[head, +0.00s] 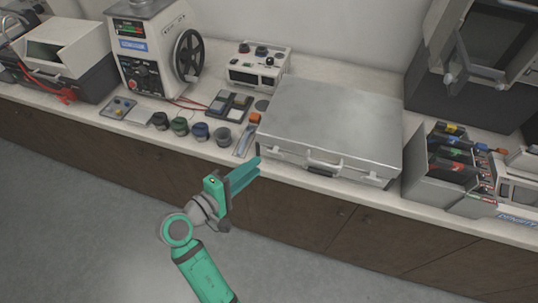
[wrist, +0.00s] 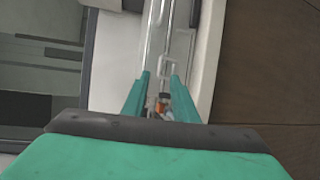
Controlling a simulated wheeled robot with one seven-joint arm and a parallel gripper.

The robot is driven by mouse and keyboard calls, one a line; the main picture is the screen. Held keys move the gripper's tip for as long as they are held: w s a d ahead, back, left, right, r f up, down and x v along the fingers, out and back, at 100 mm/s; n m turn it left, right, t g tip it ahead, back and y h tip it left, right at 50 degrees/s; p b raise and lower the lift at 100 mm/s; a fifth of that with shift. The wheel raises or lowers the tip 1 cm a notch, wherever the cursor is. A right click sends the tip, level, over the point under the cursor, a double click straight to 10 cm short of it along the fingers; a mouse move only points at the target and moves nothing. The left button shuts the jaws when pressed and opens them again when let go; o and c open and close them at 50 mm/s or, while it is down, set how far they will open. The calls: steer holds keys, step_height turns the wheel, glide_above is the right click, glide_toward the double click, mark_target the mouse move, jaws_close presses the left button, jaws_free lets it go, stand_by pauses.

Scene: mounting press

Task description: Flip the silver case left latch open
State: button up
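The silver case (head: 330,115) lies closed and flat on the counter, its front side with the carry handle (head: 322,163) facing the counter edge. My gripper (head: 256,166) is at the case's front left corner, close to where the left latch would be. The latch is too small to make out in the head view. In the wrist view, my gripper's two green fingers (wrist: 161,76) stand apart with nothing clearly between them. Beyond the fingertips runs the narrow metal side of the case (wrist: 178,45), with a small loop-shaped metal part (wrist: 166,66), perhaps a latch.
A press with a black handwheel (head: 189,52) and a white control box (head: 259,66) stand left of the case. Several small jars and an orange item (head: 254,118) lie nearby. A grey bin (head: 430,182) is close on the right. Free floor lies in front of the cabinets.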

steer(key=x, duration=0.8)
jaws_close()
